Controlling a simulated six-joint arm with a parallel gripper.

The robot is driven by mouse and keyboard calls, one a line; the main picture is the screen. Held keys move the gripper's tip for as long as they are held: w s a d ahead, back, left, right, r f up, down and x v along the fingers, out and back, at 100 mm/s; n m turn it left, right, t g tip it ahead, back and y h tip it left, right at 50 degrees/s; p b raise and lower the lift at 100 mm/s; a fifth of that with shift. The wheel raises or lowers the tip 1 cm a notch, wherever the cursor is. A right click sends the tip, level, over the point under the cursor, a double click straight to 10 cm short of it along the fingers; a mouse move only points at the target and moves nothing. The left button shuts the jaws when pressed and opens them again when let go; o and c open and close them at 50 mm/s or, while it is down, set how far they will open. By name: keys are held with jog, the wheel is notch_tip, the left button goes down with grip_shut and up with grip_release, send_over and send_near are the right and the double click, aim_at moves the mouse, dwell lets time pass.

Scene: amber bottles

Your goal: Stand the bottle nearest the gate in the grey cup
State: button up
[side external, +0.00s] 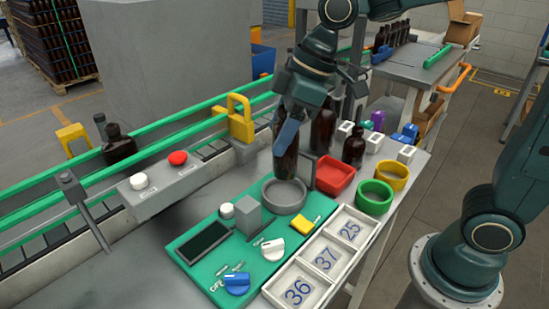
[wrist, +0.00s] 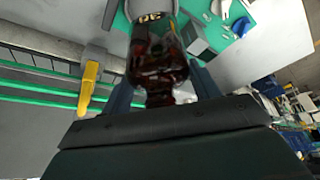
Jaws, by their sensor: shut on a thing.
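My gripper (side external: 287,138) is shut on an amber bottle (side external: 279,160), which hangs upright or nearly so below it. The bottle's lower end meets the far part of the rim of the grey cup (side external: 285,206) in the side view; I cannot tell whether it is inside, above or just behind the cup. In the wrist view the dark glossy bottle (wrist: 158,62) sits between the fingers of my gripper (wrist: 162,88). The yellow gate (side external: 240,120) stands left of the held bottle at the conveyor; it also shows in the wrist view (wrist: 88,85).
A tall amber bottle (side external: 322,128) and a smaller one (side external: 354,148) stand right of my gripper. A red tray (side external: 334,176), green ring (side external: 374,198) and yellow ring (side external: 393,176) are close by. A green board (side external: 208,268) with a grey block (side external: 248,214) lies in front. Another bottle (side external: 119,147) is at the conveyor.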

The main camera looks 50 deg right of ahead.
jog(key=shift+f, duration=0.95)
jog(key=shift+f, duration=2.1)
jog(key=shift+f, duration=0.2)
jog(key=o, duration=1.1)
jog(key=shift+c, duration=0.2)
jog(key=shift+r, duration=0.15)
jog(key=shift+v, duration=0.8)
jog(key=v, duration=1)
jog(key=shift+r, duration=0.25)
